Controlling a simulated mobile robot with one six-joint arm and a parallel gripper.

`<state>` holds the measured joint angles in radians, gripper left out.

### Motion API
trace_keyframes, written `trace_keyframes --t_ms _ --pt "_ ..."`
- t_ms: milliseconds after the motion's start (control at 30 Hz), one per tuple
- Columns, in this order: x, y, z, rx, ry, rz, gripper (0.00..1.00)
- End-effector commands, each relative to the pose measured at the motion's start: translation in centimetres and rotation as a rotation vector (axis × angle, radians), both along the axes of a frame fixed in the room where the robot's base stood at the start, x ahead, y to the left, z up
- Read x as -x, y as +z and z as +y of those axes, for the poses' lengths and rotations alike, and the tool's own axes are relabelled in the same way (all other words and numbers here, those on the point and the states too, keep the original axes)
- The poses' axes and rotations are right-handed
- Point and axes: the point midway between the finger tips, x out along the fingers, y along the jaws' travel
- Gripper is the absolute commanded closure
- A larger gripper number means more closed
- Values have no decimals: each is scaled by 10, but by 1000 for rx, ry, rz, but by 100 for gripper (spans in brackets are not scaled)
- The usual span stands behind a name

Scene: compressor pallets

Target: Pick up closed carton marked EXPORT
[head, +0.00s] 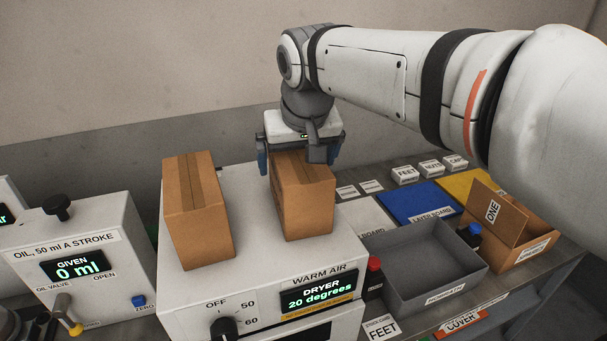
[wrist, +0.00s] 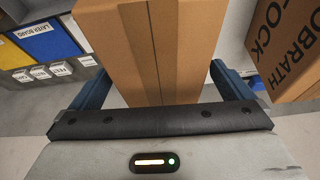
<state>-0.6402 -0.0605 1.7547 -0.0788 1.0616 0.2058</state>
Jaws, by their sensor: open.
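Two closed brown cartons stand upright on top of the white dryer. My gripper (head: 298,160) is over the right carton (head: 307,205), pointing down, with one blue finger at each side of its upper end. In the wrist view this carton (wrist: 135,45) lies between the open fingers (wrist: 160,80); I cannot tell whether they touch it. The left carton (head: 198,215) stands apart from the gripper. In the wrist view it is at the right edge (wrist: 290,50), with partly cut-off black lettering ending in "OBRATH" and "OCK". The word EXPORT is not readable on either.
The dryer (head: 250,285) reads 20 degrees. An oil unit (head: 75,240) stands left. The dryer top between the cartons is clear.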

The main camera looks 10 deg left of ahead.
Motion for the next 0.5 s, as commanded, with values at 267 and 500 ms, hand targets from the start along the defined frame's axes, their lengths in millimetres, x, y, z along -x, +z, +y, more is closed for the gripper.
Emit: trace_keyframes --t_ms 267,500 --pt "0 -1 0 0 1 0 0" --pt "1 -4 0 0 1 0 0"
